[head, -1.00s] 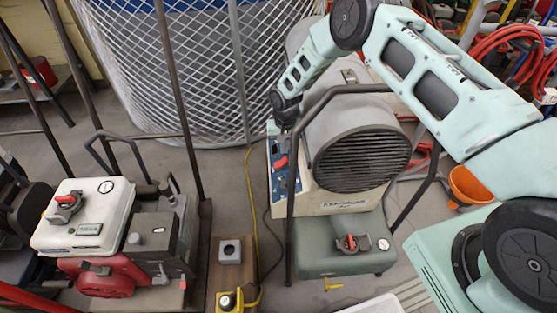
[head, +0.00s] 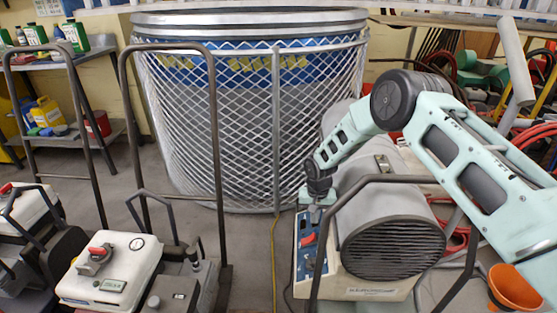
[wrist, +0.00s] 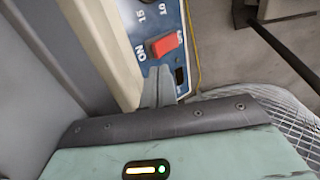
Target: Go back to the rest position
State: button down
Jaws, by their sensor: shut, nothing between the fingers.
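My gripper (head: 317,203) hangs at the end of my mint-green arm, just above the blue control panel (head: 307,262) of a grey machine with a round black grille (head: 393,250). In the wrist view the two grey fingers (wrist: 158,82) are closed together with nothing between them. They point toward a red switch (wrist: 165,44) on the blue panel and appear close to it. I cannot tell whether they touch the panel. The red switch (head: 308,240) also shows in the head view below the fingers.
A dark tube frame (head: 375,180) rises in front of the machine, close to my forearm. A tall wire-mesh bin (head: 245,125) stands behind. A white-topped engine unit (head: 110,275) stands at lower left, an orange funnel (head: 515,285) at lower right. Some floor is bare at centre left.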

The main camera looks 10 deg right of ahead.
jog(key=s+a+r+n+p, duration=0.2)
jog(key=s+a+r, duration=0.25)
jog(key=r, duration=0.55)
jog(key=s+a+r+n+y+p, duration=0.1)
jog(key=s+a+r+p, duration=0.15)
jog(key=s+r, duration=0.55)
jog(key=s+a+r+n+p, duration=0.2)
jog(key=s+a+r, duration=0.15)
jog(key=r, duration=0.85)
jog(key=s+d+r+n+p, duration=0.2)
jog(key=s+r, duration=0.5)
jog(key=s, duration=0.5)
jog(key=s+d+r+n+p, duration=0.2)
jog(key=s+r, duration=0.5)
jog(key=s, duration=0.5)
jog(key=shift+d+r+n+p, duration=0.15)
jog(key=shift+r+n+p, duration=0.2)
jog(key=shift+p, duration=0.3)
jog(key=shift+f, duration=0.1)
